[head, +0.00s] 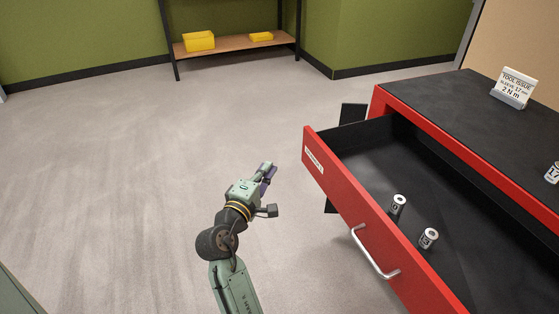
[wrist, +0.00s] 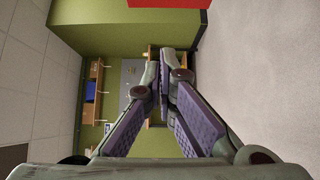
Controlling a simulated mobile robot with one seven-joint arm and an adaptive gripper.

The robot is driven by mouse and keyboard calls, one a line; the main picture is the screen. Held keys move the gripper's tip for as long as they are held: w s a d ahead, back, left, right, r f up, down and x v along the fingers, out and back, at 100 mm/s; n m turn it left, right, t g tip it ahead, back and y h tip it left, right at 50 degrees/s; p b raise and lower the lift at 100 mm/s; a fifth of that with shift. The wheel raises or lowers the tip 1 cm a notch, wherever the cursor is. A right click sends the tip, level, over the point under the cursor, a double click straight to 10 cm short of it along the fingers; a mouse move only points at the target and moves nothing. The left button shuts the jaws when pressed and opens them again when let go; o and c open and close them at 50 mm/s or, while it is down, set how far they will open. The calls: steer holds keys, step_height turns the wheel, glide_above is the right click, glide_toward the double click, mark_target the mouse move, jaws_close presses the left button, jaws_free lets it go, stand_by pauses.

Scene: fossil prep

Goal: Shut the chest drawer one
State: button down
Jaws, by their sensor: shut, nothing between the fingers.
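The chest drawer (head: 345,203) is red with a black inside and stands pulled well out of the red chest (head: 465,155). A silver bar handle (head: 375,254) is on its front, and a white label (head: 313,160) is near the front's far end. Two small labelled cylinders (head: 398,206) (head: 429,239) stand upright in it. My gripper (head: 270,170) is left of the drawer front, apart from it, in the head view. In the wrist view its purple-padded fingers (wrist: 168,60) come together at the tips, shut and empty. A red surface (wrist: 168,3) shows at the wrist view's top edge.
A white tool sign (head: 513,88) and a partly cut-off cylinder (head: 553,173) stand on the black chest top. A shelf (head: 230,44) with yellow bins (head: 199,41) is against the green wall. Grey floor left of the drawer is clear.

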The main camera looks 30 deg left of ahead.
mark_target(373, 126)
steer(key=w+d+p, duration=0.1)
steer(key=w+p, duration=0.1)
steer(key=w, duration=1)
steer(key=shift+w+d, duration=0.15)
steer(key=shift+w, duration=0.05)
steer(key=shift+r+p, duration=0.1)
steer(key=shift+p, duration=0.2)
steer(key=w+d+p, duration=0.2)
steer(key=w+d, duration=0.3)
steer(key=w, duration=0.2)
steer(key=w+d+p, duration=0.3)
steer(key=w+d, duration=0.3)
steer(key=w, duration=0.1)
steer(key=w+d+p, duration=0.2)
steer(key=w+d, duration=0.4)
steer(key=w, duration=0.2)
steer(key=shift+w+d, duration=0.1)
steer(key=shift+d, duration=0.1)
steer(key=shift+w, duration=0.1)
steer(key=shift+d+r, duration=0.1)
steer(key=shift+r, duration=0.05)
